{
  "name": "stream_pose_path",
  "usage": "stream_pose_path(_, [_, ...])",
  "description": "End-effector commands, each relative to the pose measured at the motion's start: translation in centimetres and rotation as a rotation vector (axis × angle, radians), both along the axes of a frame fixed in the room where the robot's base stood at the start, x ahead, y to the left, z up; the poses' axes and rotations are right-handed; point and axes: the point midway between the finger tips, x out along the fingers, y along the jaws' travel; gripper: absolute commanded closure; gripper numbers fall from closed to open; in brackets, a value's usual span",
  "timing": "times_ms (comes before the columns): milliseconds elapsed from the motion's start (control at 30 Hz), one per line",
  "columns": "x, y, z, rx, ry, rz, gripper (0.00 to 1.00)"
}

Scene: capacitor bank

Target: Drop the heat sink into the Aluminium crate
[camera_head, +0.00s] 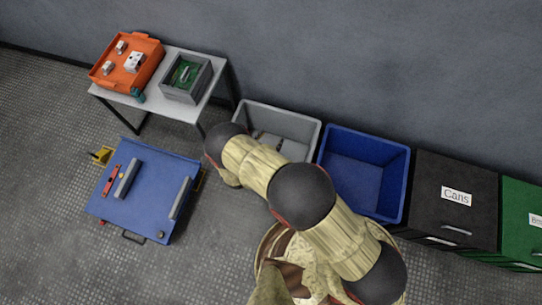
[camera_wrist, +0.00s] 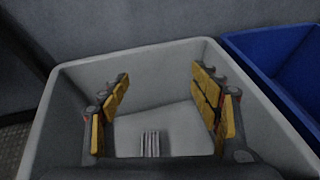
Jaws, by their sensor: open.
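The grey open crate (camera_head: 298,130), which I take to be the Aluminium crate, stands on the floor against the wall; no label shows on it. It fills most of the wrist view (camera_wrist: 266,122). My gripper (camera_wrist: 160,80) is open, with its yellow-padded fingers wide apart inside the crate's opening. The heat sink (camera_wrist: 150,144), a small grey finned block, shows between the fingers and appears to lie on the crate's floor, apart from both fingers. In the head view my arm covers part of the crate, and I cannot make out the heat sink there.
A blue bin (camera_head: 365,165) stands right beside the crate, then a black Cans bin (camera_head: 455,200) and a green bin (camera_head: 522,215). A white table (camera_head: 190,112) holds an orange case (camera_head: 127,68) and a grey box (camera_head: 188,78). A blue cart (camera_head: 145,195) stands at left.

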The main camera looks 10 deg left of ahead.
Motion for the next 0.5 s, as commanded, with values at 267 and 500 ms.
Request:
stream_pose_path(267, [-2.9, 1.2, 1.3, 0.001, -0.001, 0.006, 0.37])
stream_pose_path(500, [-7.2, 2.6, 3.2, 0.002, -0.002, 0.005, 0.37])
